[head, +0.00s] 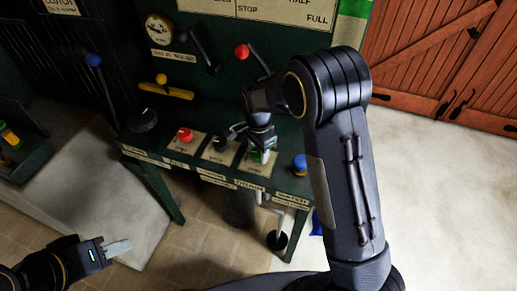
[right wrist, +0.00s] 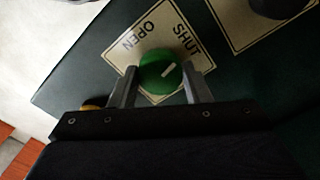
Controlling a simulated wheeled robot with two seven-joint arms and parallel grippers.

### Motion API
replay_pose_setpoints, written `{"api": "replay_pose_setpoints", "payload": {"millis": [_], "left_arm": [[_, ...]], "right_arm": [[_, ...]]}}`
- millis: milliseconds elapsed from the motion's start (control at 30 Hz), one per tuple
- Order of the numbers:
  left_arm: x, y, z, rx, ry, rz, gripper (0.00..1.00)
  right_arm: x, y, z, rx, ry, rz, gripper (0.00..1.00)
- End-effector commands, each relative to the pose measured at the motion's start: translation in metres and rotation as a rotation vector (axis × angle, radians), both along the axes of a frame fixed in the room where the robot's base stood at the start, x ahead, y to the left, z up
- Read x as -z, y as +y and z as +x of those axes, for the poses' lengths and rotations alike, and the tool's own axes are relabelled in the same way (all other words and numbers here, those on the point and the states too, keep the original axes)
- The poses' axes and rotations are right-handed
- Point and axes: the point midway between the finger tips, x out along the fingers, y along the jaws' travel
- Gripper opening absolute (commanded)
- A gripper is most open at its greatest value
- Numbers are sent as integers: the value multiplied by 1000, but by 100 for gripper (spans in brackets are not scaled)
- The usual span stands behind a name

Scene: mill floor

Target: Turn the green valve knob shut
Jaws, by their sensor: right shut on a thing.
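The green valve knob (right wrist: 162,71) is round, with a white pointer line, and sits on a cream plate (right wrist: 128,52) marked OPEN and SHUT. In the right wrist view the line slants up and right, towards the side of the word SHUT. My right gripper (right wrist: 160,85) is shut on the knob, one finger on each side. In the head view the knob (head: 257,156) shows partly under my right gripper (head: 262,147). My left gripper (head: 118,247) is low at the left, away from the bench; its finger gap cannot be made out.
The green bench (head: 180,165) also carries a red knob (head: 185,134), a black knob (head: 220,143) and a blue knob (head: 300,163). Behind are a gauge (head: 159,29), a red-balled lever (head: 242,51) and a blue-balled lever (head: 94,60). Pale floor at the right is clear.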

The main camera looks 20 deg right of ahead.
Motion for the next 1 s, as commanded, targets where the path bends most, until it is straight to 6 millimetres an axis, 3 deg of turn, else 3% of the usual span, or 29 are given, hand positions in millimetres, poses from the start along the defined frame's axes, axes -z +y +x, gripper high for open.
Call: {"api": "replay_pose_setpoints", "payload": {"millis": [400,967,1000], "left_arm": [[-6,0,0,0,0,0,36],[-7,0,0,0,0,0,36],[-7,0,0,0,0,0,36]], "right_arm": [[-1,0,1,183,-2,0,20],[-1,0,1,211,-2,2,20],[-1,0,1,211,-2,2,48]]}}
